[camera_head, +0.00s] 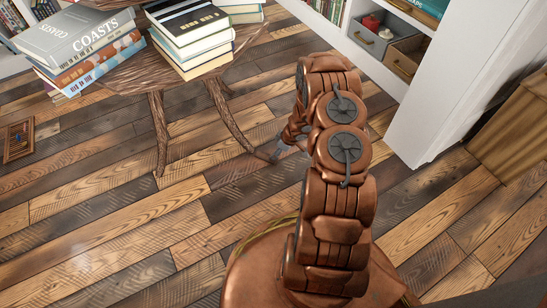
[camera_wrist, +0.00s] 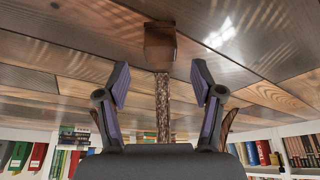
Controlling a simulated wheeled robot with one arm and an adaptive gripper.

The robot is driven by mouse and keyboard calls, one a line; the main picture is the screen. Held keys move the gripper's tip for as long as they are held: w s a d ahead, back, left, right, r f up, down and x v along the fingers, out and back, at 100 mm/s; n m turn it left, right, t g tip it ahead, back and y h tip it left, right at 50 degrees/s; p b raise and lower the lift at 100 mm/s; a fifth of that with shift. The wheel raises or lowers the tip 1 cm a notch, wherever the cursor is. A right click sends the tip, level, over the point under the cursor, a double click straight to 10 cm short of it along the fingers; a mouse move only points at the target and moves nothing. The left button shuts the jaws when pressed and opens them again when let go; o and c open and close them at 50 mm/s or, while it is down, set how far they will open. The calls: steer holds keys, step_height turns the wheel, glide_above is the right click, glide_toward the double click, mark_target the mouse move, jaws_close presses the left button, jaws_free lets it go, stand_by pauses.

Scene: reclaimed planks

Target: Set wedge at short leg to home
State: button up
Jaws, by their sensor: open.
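In the wrist view, a brown wooden wedge-like block (camera_wrist: 160,45) sits on the plank floor at the foot of a rough brown table leg (camera_wrist: 163,108). My gripper (camera_wrist: 160,75) is open. Its two dark, purple-padded fingers are spread to either side of the leg, pointing at the block, with nothing between them gripped. In the head view, my gripper (camera_head: 284,145) is low by the foot of the right table leg (camera_head: 230,115). The block cannot be made out there. A small wooden framed plate (camera_head: 18,141) lies on the floor at the far left; whether it is the home cannot be told.
The round wooden table (camera_head: 130,80) carries stacked books (camera_head: 190,35) and a second pile (camera_head: 80,45). A white shelf unit (camera_head: 420,100) stands on the right, with a wooden crate (camera_head: 510,125) beside it. The plank floor at left and front is clear.

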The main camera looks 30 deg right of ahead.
mark_target(266, 155)
steer(key=b+x, duration=0.1)
steer(key=x, duration=0.3)
steer(key=shift+s+f, duration=0.15)
steer(key=shift+f, duration=0.1)
steer(key=shift+w+a+f+b, duration=0.15)
steer(key=shift+w+f+b, duration=0.25)
steer(key=shift+f, duration=0.1)
steer(key=shift+s, duration=0.1)
jaws_close()
